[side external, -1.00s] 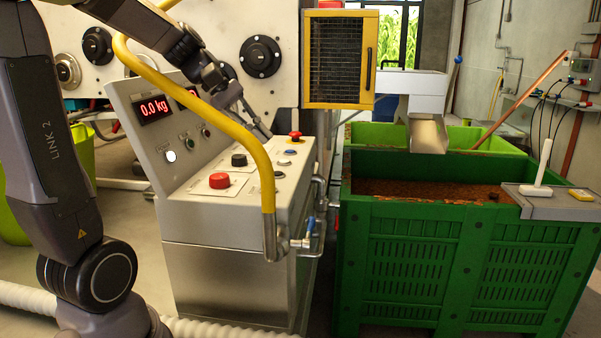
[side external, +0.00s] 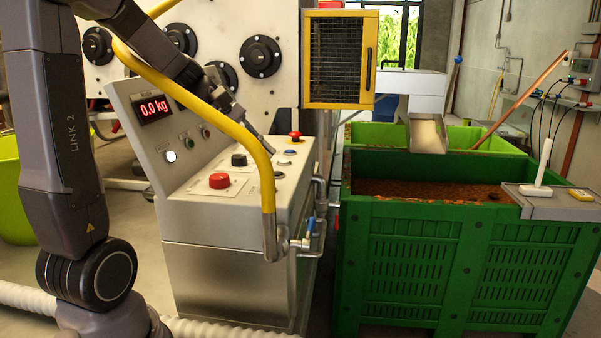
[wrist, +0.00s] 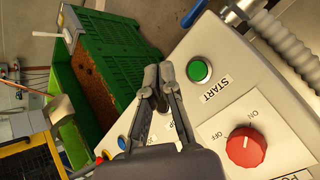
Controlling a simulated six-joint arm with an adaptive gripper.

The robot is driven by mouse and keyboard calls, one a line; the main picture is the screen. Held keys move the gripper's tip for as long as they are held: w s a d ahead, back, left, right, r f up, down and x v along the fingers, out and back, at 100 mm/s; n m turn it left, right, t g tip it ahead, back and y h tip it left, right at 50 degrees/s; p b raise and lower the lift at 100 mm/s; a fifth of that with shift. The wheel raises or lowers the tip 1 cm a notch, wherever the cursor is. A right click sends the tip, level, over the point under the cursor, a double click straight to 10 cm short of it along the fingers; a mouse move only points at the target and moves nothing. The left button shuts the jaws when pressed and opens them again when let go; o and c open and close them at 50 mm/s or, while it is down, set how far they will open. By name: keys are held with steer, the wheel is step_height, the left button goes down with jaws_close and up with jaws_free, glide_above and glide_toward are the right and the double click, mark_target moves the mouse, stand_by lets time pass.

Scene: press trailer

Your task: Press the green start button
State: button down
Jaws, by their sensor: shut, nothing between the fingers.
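The green start button (wrist: 199,70) shows in the wrist view as a round green cap in a pale ring. The START label (wrist: 217,88) is beside it on the grey panel. My gripper (wrist: 158,78) has its fingertips together, empty, to the left of the button in that view and apart from it in the picture. I cannot tell the height of the fingertips above the panel. In the side external view my gripper (side external: 268,149) is over the far part of the console top, partly behind the yellow rail. I cannot make out the green cap there.
The yellow rail (side external: 222,122) curves in front of the console. A red knob (wrist: 245,148) marked ON and OFF and a blue button (wrist: 121,143) share the panel. A red mushroom button (side external: 295,135) stands at its far end. A green crate (side external: 400,265) is to the right.

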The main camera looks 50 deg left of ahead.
mark_target(266, 187)
steer(key=shift+f, duration=2.2)
steer(key=shift+f, duration=0.4)
steer(key=shift+f, duration=0.4)
steer(key=shift+r, duration=0.15)
stand_by(0.4)
steer(key=shift+r, duration=0.7)
steer(key=shift+r, duration=2.5)
